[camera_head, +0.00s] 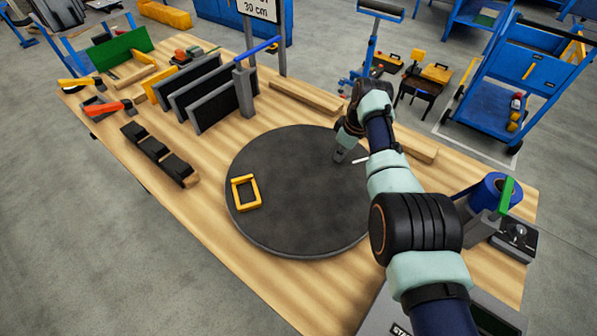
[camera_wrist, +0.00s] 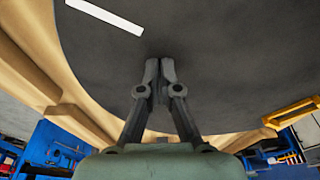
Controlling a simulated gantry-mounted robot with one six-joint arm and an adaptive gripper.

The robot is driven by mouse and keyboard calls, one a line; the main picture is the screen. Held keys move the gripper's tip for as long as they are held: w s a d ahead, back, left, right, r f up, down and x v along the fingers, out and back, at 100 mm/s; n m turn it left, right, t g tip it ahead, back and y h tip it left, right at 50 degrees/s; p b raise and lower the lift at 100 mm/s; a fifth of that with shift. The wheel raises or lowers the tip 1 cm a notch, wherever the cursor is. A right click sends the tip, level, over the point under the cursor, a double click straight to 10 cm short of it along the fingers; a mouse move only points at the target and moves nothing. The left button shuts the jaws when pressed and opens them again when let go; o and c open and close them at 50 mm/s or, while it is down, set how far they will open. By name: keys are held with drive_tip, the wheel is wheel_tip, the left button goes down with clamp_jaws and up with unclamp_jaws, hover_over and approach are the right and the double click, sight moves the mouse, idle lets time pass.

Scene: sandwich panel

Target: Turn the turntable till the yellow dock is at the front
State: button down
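The dark grey round turntable (camera_head: 290,225) lies flat on the wooden bench. The yellow dock (camera_head: 247,205), a small square frame, sits near its left edge; part of it shows at the right of the wrist view (camera_wrist: 290,113). A white strip (camera_wrist: 105,16) lies on the disc beside my gripper, and a bit of it shows in the head view (camera_head: 361,161). My gripper (camera_head: 340,157) is low over the disc's far right part, across the disc from the dock. In the wrist view its fingertips (camera_wrist: 160,72) are almost together. I cannot tell whether they touch the disc.
Dark upright panels (camera_head: 213,98) stand in a rack behind the disc at left. A black block row (camera_head: 158,155) lies on the left. Wooden rails (camera_head: 305,96) lie along the far bench edge. A blue roll (camera_head: 492,192) and a control box (camera_head: 515,239) are at right.

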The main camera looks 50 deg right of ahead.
sight(327, 162)
drive_tip(key=shift+a, duration=0.2)
drive_tip(key=shift+w+r+p, duration=0.1)
drive_tip(key=shift+p, duration=0.5)
drive_tip(key=a+p, duration=0.1)
drive_tip(key=w+a+p, duration=0.1)
drive_tip(key=p, duration=0.1)
drive_tip(key=shift+w+a, duration=0.15)
drive_tip(key=shift+a, duration=0.15)
drive_tip(key=shift+d+p, duration=0.1)
drive_tip(key=shift+p, duration=0.2)
wheel_tip(327, 162, up, 8)
drive_tip(key=p, duration=0.7)
